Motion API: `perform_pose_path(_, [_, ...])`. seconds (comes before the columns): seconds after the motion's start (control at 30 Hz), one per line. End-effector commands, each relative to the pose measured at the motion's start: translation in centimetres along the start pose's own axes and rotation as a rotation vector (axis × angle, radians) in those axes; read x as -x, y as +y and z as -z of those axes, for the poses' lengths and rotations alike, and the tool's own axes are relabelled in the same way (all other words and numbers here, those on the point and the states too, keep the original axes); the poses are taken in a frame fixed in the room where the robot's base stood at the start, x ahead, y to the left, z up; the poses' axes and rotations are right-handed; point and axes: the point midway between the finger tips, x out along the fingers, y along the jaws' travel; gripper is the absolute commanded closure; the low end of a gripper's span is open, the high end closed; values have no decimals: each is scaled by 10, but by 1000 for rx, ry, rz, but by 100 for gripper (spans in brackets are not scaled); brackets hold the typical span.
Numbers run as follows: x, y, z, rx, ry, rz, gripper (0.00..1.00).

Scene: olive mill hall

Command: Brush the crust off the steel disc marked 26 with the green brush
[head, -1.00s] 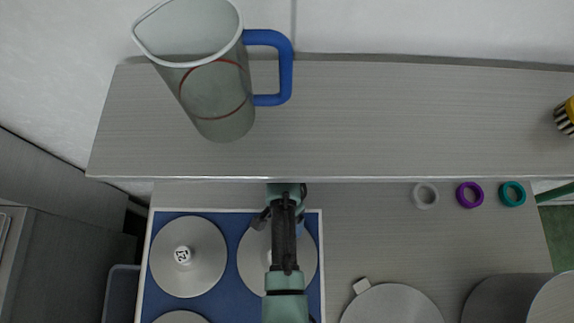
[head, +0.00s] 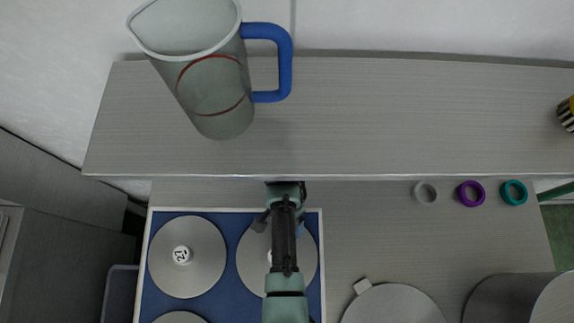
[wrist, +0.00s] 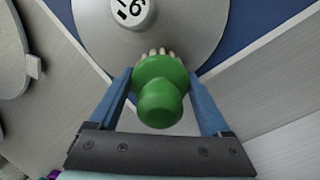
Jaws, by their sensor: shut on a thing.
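My gripper (wrist: 160,82) is shut on the green brush (wrist: 160,92) in the wrist view, with a blue finger on each side of it. The brush's pale bristles show at its far end, over the near edge of a steel disc (wrist: 100,38). I cannot tell whether they touch it. That disc has a white knob (wrist: 132,10) with a dark mark ending in 6; the rest is cut off by the frame. In the head view my arm hides much of the disc (head: 251,265), and the brush is hidden. I cannot make out any crust.
A blue tray (head: 231,234) with a pale rim holds several discs, one with a knob at left (head: 187,257). A raised shelf (head: 400,115) bears a jug (head: 215,95). Three rings, grey (head: 425,192), purple (head: 471,193) and teal (head: 514,192), lie right. Bare counter lies between.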

Motion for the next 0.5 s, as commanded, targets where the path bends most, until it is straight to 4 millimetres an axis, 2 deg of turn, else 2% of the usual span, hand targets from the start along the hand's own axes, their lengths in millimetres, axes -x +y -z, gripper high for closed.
perform_pose_path(0.33, [-4,-1,-1,1,0,-1,63])
perform_pose_path(0.5, [-3,-8,-12,3,-2,-2,63])
